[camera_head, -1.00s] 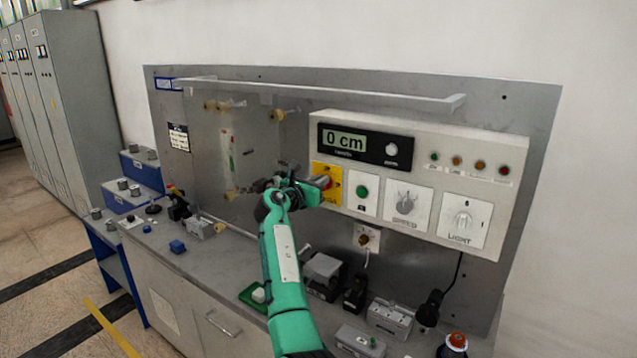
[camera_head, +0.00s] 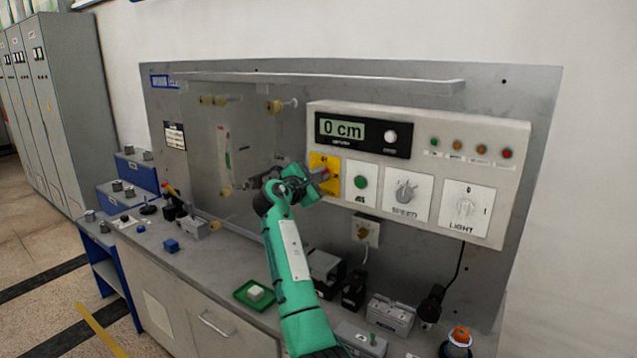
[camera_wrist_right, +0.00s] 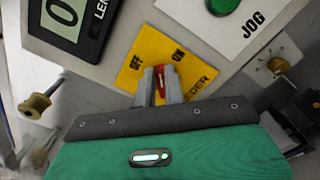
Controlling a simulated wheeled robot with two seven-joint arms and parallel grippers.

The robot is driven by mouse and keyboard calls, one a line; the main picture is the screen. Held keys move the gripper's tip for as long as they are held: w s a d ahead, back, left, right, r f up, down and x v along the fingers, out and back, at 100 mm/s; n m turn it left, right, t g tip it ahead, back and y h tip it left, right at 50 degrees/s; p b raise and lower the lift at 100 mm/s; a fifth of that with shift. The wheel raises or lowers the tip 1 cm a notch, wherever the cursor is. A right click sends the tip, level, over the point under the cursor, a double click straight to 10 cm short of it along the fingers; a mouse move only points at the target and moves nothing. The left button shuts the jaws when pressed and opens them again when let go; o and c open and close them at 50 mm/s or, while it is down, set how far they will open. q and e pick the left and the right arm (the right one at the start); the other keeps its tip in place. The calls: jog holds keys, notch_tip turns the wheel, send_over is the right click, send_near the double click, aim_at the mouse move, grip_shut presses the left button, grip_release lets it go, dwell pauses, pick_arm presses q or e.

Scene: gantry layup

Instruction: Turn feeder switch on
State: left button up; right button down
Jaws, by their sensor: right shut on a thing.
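The feeder switch is a red handle (camera_wrist_right: 159,80) on a yellow plate (camera_wrist_right: 150,55) marked OFF, ON and FEEDER in the right wrist view. The yellow plate also shows in the head view (camera_head: 327,165), on the left of the control panel. My right gripper (camera_wrist_right: 159,92) is shut on the red handle, with one finger on each side of it. In the head view my right gripper (camera_head: 312,182) covers part of the plate. The handle's exact angle is hard to read. My left gripper is not in view.
The light panel (camera_head: 421,145) carries a "0 cm" display (camera_head: 341,129), a green JOG button (camera_head: 361,182), a SPEED knob (camera_head: 405,191) and a LIGHT knob (camera_head: 464,207). Below, a green tray (camera_head: 241,293) and several small devices stand on the bench.

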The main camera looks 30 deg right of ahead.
jog(key=shift+s+d+f+m+b, duration=0.1)
jog(key=shift+f+m+b, duration=0.15)
jog(key=shift+m+b, duration=1)
jog(key=shift+s+a+f+m+b, duration=0.1)
jog(key=shift+f+m+b, duration=0.1)
jog(key=shift+m+b, duration=1.1)
jog(key=shift+s+d+f+m+b, duration=0.1)
jog(key=shift+f+m+b, duration=0.15)
jog(key=shift+m+b, duration=1)
jog(key=shift+w+m+p, duration=0.1)
jog(key=shift+m+p, duration=0.3)
jog(key=shift+m, duration=0.1)
jog(key=c, duration=1.6)
grip_release()
jog(key=shift+o, duration=0.6)
